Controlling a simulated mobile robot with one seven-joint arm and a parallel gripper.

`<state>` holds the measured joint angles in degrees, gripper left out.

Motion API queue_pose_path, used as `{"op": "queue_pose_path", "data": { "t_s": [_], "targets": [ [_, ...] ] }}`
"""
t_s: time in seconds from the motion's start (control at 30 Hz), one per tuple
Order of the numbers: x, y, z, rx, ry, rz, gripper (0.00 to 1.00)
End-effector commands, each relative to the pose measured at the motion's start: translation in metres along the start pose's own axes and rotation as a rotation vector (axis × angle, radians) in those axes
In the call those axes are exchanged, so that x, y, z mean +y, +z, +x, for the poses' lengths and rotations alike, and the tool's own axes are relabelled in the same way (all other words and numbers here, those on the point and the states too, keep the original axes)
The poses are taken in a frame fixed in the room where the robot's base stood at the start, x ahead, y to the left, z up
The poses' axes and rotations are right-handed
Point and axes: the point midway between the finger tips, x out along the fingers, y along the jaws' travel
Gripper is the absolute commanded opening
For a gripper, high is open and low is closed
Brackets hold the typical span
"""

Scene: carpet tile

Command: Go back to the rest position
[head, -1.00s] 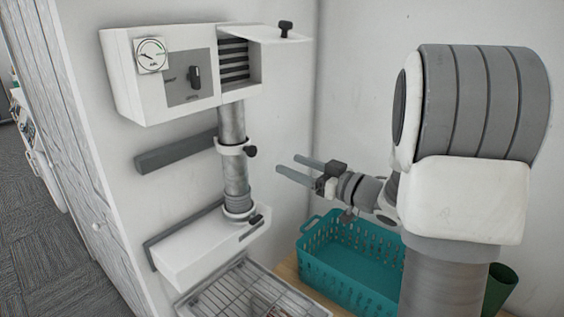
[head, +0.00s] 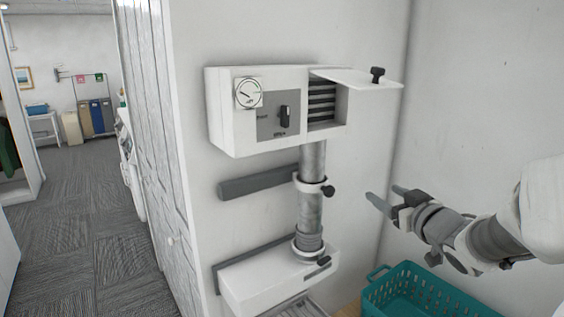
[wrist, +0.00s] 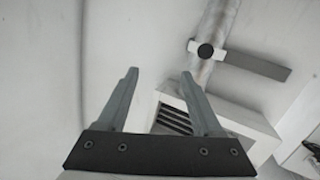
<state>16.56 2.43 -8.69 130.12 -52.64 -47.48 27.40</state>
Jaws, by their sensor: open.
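My gripper (head: 384,199) is in the right part of the head view, with its two grey fingers pointing left toward the wall unit. The fingers are apart and nothing is between them. In the wrist view my gripper (wrist: 160,75) shows both fingers spread. The white wall unit (head: 228,122), with a gauge and a dark knob, is left of my gripper and apart from it. Its flap (head: 360,81) sticks out over a slatted opening. The metal duct (head: 311,190) runs down from it and also shows in the wrist view (wrist: 213,35).
A teal basket (head: 425,290) stands below my gripper. A lower white box (head: 270,283) sits at the duct's foot. A grey rail (head: 255,182) is fixed to the wall. At the left, open carpet floor (head: 85,230) leads to bins (head: 97,116) at the back.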

Motion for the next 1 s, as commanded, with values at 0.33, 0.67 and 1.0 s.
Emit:
{"op": "queue_pose_path", "data": {
  "t_s": [0.33,0.67,1.0],
  "targets": [
    [0.001,-0.005,-0.055,-0.248,0.266,0.028,0.68],
    [-0.05,0.026,-0.136,-0.562,0.312,0.143,0.68],
    [-0.136,0.063,-0.226,-0.874,0.154,0.242,0.68]
  ]
}}
